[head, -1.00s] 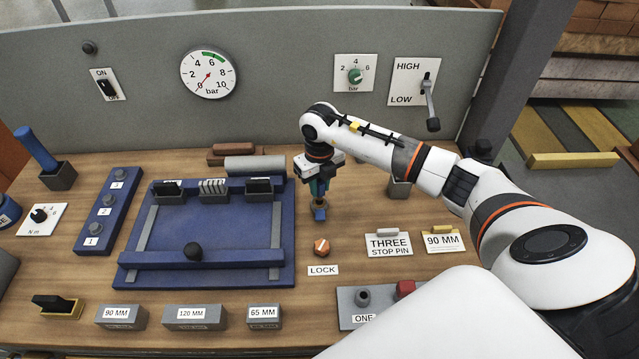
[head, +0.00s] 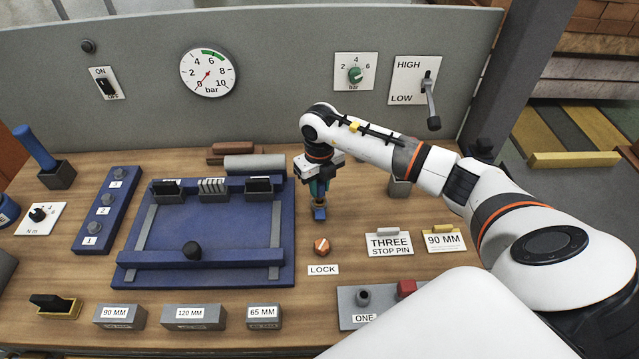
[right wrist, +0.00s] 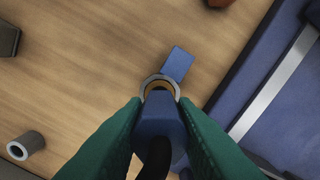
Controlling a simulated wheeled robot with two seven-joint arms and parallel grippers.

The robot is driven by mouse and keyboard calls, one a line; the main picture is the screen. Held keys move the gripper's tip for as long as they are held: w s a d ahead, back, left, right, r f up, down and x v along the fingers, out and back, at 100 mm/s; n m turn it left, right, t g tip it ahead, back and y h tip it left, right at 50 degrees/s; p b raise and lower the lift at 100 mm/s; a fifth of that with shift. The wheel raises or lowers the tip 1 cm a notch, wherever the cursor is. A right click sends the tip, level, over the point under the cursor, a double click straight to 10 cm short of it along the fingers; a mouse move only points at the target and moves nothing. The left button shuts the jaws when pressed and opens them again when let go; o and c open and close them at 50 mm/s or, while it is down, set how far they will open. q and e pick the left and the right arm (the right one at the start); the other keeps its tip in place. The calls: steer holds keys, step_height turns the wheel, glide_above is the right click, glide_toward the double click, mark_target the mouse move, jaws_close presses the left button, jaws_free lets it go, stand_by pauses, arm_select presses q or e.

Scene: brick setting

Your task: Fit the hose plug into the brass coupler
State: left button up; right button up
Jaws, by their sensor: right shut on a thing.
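My right gripper (head: 318,188) points down over the bench, right of the blue fixture board. In the right wrist view its green fingers are shut on the blue hose plug (right wrist: 160,122), with a black hose (right wrist: 154,160) behind it. The brass coupler (right wrist: 161,80) shows as a pale ring with a brass-coloured inside, just beyond the plug's front end. A blue tab (right wrist: 178,64) juts out beside the ring; it also shows in the head view (head: 319,214). The plug overlaps the ring's near edge; I cannot tell whether it has entered. My left gripper is not in view.
The blue fixture board (head: 205,280) lies left of the gripper. An orange knob (head: 321,246) with a LOCK label (head: 323,270) is in front of the coupler. A stop-pin card (head: 389,244) stands to the right. Bare wood surrounds the coupler.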

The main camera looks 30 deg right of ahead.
steer(key=shift+f+b, duration=1.1)
steer(key=shift+f, duration=0.35)
steer(key=o, duration=1.1)
steer(key=shift+c, duration=0.2)
steer(key=shift+o, duration=0.4)
steer(key=o, duration=0.3)
steer(key=shift+r, duration=0.1)
steer(key=shift+r+p, duration=2.05)
steer(key=shift+r, duration=0.9)
